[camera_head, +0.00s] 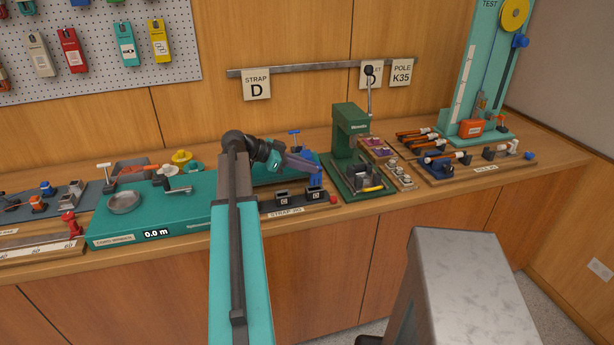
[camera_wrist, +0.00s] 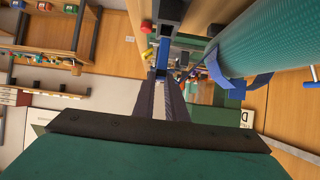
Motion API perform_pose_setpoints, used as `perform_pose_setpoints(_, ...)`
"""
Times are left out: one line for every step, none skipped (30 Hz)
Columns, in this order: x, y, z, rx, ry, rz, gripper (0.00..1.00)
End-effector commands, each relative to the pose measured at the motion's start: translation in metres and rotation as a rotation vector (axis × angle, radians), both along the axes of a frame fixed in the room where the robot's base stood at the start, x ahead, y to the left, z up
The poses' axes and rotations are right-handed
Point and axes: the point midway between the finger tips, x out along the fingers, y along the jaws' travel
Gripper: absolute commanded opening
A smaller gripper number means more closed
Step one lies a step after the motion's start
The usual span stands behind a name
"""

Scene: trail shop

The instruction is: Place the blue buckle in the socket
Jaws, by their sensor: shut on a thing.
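My gripper (camera_head: 315,168) reaches over the strap jig (camera_head: 290,210) on the bench, fingers pointing right. In the wrist view, my gripper's two dark fingers (camera_wrist: 162,88) close on a small blue piece at their tips, which appears to be the blue buckle (camera_wrist: 162,74). In the head view, the blue buckle (camera_head: 315,180) shows just under the fingertips, above the right one of two dark blocks marked C (camera_head: 315,194). The other block (camera_head: 282,197) stands to its left. I cannot tell which part is the socket, or whether the buckle touches the block.
A green press (camera_head: 350,135) with a lever stands close to the right of my gripper. Further right is a pole jig (camera_head: 470,170). A red knob (camera_head: 333,198) sits at the jig's right end.

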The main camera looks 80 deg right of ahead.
Motion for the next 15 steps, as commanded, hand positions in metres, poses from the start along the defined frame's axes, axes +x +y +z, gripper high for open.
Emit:
perform_pose_setpoints(0.0, 0.0, 0.0, 0.0, 0.0, 0.0, 0.0)
perform_pose_setpoints(0.0, 0.0, 0.0, 0.0, 0.0, 0.0, 0.0)
perform_pose_setpoints(0.0, 0.0, 0.0, 0.0, 0.0, 0.0, 0.0)
perform_pose_setpoints(0.0, 0.0, -0.001, 0.001, 0.0, 0.0, 0.0)
perform_pose_setpoints(0.0, 0.0, -0.002, 0.001, 0.0, 0.0, 0.0)
perform_pose_setpoints(0.0, 0.0, -0.003, 0.001, 0.0, 0.0, 0.0)
perform_pose_setpoints(0.0, 0.0, -0.005, 0.002, 0.001, 0.001, 0.0)
perform_pose_setpoints(0.0, 0.0, -0.006, 0.002, 0.001, 0.001, 0.0)
perform_pose_setpoints(0.0, 0.0, -0.009, 0.002, 0.001, 0.001, 0.0)
perform_pose_setpoints(0.0, 0.0, -0.011, 0.002, 0.001, 0.001, 0.0)
perform_pose_setpoints(0.0, 0.0, -0.014, 0.002, 0.001, 0.001, 0.0)
perform_pose_setpoints(0.0, 0.001, -0.017, 0.002, 0.001, 0.001, 0.0)
perform_pose_setpoints(0.0, 0.0, -0.02, 0.002, 0.001, 0.001, 0.0)
perform_pose_setpoints(0.0, 0.0, -0.022, 0.002, 0.001, 0.001, 0.0)
perform_pose_setpoints(0.0, 0.0, -0.026, 0.004, 0.001, 0.001, 0.0)
